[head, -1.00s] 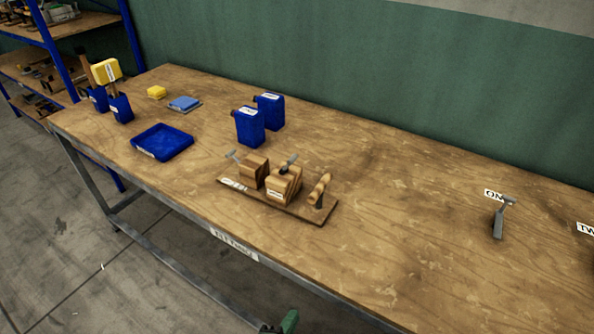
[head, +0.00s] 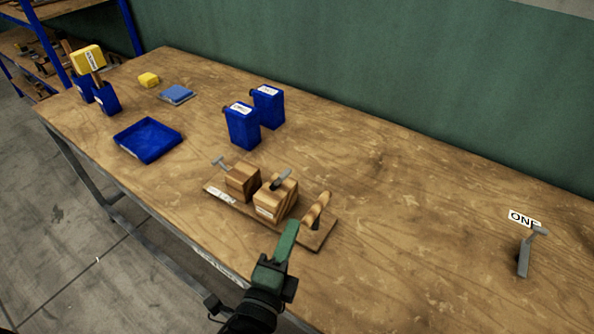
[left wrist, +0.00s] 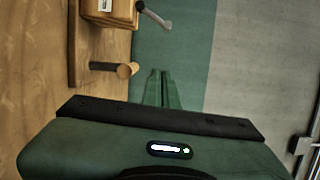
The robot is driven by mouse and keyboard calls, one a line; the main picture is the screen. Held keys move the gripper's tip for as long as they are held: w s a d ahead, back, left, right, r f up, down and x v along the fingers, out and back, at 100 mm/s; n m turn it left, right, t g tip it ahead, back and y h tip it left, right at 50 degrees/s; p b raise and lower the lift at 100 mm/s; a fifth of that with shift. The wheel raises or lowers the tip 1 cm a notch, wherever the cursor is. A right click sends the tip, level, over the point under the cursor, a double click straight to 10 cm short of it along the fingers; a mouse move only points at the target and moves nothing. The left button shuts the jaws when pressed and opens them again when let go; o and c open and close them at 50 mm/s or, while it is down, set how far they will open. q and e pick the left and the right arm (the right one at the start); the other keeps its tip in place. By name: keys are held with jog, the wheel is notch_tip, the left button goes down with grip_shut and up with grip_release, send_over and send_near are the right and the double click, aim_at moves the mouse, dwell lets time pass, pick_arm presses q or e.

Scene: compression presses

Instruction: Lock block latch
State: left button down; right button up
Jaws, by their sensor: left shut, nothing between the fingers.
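A wooden board (head: 313,238) lies on the workbench and carries two wooden blocks. The right block (head: 275,200) has a white label and a grey latch lever (head: 281,179) on top. The left block (head: 242,179) has a grey T-handle (head: 220,162) at its left. A wooden handle (head: 317,209) stands at the board's right end. My left gripper (head: 288,232) is shut and empty, in front of the board near the wooden handle. In the left wrist view, its fingertips (left wrist: 162,75) point past the wooden handle (left wrist: 124,71), a block (left wrist: 110,12) and the latch lever (left wrist: 155,14). My right gripper is out of view.
A blue tray (head: 148,140), blue bottles (head: 242,126), a yellow sponge (head: 149,79) and a blue pad (head: 177,94) stand farther left and back. The bench between is clear.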

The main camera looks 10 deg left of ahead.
aim_at(280, 180)
pick_arm(q)
jog(key=w+a+p, duration=0.1)
jog(key=w, duration=0.2)
jog(key=w+a+p, duration=0.1)
jog(key=w+p, duration=0.1)
jog(key=w, duration=0.2)
jog(key=w+p, duration=0.2)
jog(key=w, duration=0.1)
jog(key=shift+w+a+r, duration=0.35)
jog(key=shift+w+a, duration=0.05)
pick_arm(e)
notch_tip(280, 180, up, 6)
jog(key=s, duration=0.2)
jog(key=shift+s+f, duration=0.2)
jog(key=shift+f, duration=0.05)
pick_arm(q)
jog(key=shift+w+p, duration=0.1)
jog(key=shift+p, duration=0.25)
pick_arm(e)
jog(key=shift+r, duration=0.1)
